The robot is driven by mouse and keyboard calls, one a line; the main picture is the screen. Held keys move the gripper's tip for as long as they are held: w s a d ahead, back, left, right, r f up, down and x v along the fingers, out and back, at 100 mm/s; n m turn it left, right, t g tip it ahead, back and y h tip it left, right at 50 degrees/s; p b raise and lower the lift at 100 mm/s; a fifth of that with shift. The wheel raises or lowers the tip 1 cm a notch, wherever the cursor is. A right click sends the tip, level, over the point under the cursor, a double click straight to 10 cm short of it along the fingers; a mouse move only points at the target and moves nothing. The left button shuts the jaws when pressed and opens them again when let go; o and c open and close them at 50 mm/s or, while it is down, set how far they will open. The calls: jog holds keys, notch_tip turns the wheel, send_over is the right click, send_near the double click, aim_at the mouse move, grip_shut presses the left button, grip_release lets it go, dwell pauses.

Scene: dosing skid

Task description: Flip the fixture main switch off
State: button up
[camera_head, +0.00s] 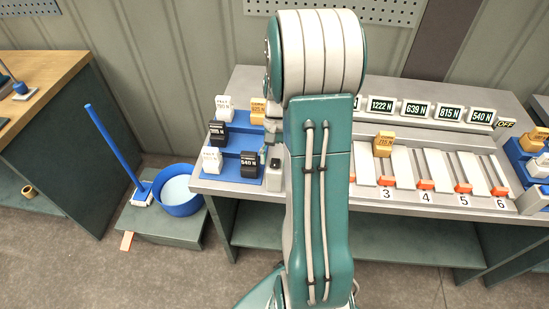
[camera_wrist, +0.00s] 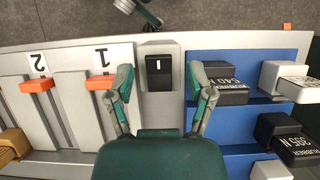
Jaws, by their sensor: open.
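A black rocker switch (camera_wrist: 159,72) with a small white mark sits on a grey box (camera_wrist: 160,106) between slot 1 and the blue rack. I take it as the main switch. In the head view the switch box (camera_head: 274,181) shows at the bench's front left, partly hidden by my arm. My gripper (camera_wrist: 160,80) is open and empty in the wrist view, one finger to each side of the switch. I cannot tell how high the fingertips are above it. In the head view my gripper (camera_head: 271,143) is mostly hidden behind my arm.
A blue rack (camera_head: 237,143) with several black, white and yellow weights stands left of the switch. Numbered slots with orange tabs (camera_head: 426,185) lie to the right, one holding a yellow weight (camera_head: 383,144). Displays line the back, beside an OFF sign (camera_head: 505,122).

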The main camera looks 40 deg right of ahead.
jog(key=shift+r, duration=0.1)
jog(key=v, duration=1.1)
jog(key=shift+w+d+r, duration=0.2)
jog(key=shift+r, duration=0.1)
jog(key=s+a+r+n+t+h, duration=0.1)
jog(key=s+a+r+n+t, duration=0.1)
jog(key=a, duration=0.6)
jog(key=s+a+r+n+t+h, duration=0.1)
jog(key=s+a+r+n+t, duration=0.2)
jog(key=s+a, duration=0.3)
jog(key=s+a+r+n+t+h, duration=0.1)
jog(key=s+a+r+n+t, duration=0.1)
jog(key=a, duration=0.8)
jog(key=s+n+t, duration=0.1)
jog(key=s+n, duration=0.1)
jog(key=shift+a+r+n+t+h, duration=0.25)
jog(key=shift+n+t+h, duration=0.15)
jog(key=shift+w, duration=0.1)
